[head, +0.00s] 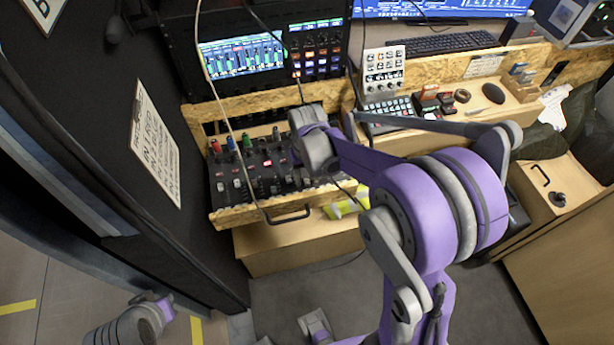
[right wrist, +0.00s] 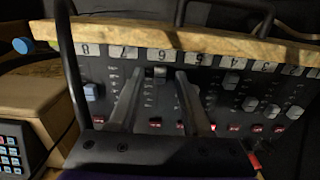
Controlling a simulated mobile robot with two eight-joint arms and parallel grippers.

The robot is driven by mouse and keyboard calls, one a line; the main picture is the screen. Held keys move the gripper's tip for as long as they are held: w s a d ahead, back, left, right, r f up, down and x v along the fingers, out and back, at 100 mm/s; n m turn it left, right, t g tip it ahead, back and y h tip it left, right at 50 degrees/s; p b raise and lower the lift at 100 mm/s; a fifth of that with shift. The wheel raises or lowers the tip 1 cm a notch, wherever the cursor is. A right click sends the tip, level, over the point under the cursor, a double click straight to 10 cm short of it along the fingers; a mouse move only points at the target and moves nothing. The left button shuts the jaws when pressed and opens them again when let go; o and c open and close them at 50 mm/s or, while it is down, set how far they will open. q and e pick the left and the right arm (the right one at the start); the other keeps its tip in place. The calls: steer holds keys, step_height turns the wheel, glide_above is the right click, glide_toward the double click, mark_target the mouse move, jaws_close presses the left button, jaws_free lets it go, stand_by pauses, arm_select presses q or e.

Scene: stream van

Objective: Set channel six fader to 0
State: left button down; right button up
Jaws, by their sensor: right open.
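The mixing panel (right wrist: 217,100) shows upside down in the right wrist view, with number labels along its wooden edge. The channel six fader (right wrist: 160,72) is a dark cap under the label 6 (right wrist: 157,55), at the label end of its slot. My right gripper (right wrist: 159,78) is open, with one finger on each side of this fader. I cannot tell whether either finger touches it. In the head view the panel (head: 232,172) lies in a wooden frame, and my right arm hides its right part. My left gripper does not show clearly.
Other faders stand close by, such as channel eight (right wrist: 91,92) and channel four (right wrist: 231,80). A black handle (head: 288,216) sits on the frame's front. A lit screen (head: 240,55) stands behind the panel. A keypad (head: 385,112) is to the right.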

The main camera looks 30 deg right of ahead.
jaws_close()
stand_by(1.3)
